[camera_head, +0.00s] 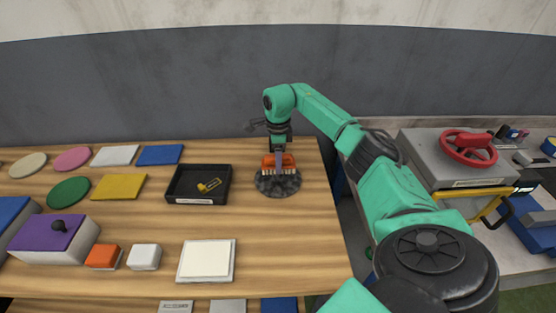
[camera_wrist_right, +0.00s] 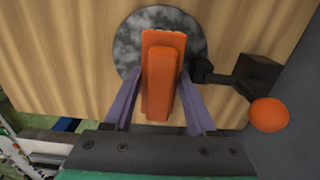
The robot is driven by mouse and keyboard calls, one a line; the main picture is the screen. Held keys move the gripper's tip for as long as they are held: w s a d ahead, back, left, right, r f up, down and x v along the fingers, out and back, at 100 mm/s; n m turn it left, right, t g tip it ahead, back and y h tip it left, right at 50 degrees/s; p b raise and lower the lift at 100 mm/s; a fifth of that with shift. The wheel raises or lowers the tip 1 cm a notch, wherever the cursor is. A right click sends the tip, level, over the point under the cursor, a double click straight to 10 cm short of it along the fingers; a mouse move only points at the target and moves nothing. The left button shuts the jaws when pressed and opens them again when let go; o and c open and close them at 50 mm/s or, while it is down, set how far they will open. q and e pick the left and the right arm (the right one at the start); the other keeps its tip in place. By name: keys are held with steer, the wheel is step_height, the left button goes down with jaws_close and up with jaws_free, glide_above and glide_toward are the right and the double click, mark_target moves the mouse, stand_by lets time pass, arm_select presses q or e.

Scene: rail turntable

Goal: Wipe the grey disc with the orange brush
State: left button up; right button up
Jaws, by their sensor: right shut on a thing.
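The grey disc (camera_head: 278,184) lies flat at the right end of the wooden table, mottled dark and light; it also shows in the right wrist view (camera_wrist_right: 128,48). My right gripper (camera_head: 281,156) is shut on the orange brush (camera_head: 269,161) and holds it over the disc, bristles down. In the right wrist view the two purple fingers of the gripper (camera_wrist_right: 158,90) press the sides of the brush (camera_wrist_right: 160,75). The bristles appear to be at or just above the disc's surface; contact is not clear. My left gripper is not in view.
A black tray (camera_head: 170,195) with a small yellow item stands left of the disc. A lever with an orange knob (camera_wrist_right: 269,114) is close to the brush. A grey box with a red wheel (camera_head: 468,148) stands right. Table space in front of the disc is clear.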

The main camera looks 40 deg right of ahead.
steer(key=shift+f+b, duration=0.35)
steer(key=shift+f, duration=0.2)
steer(key=shift+s, duration=0.1)
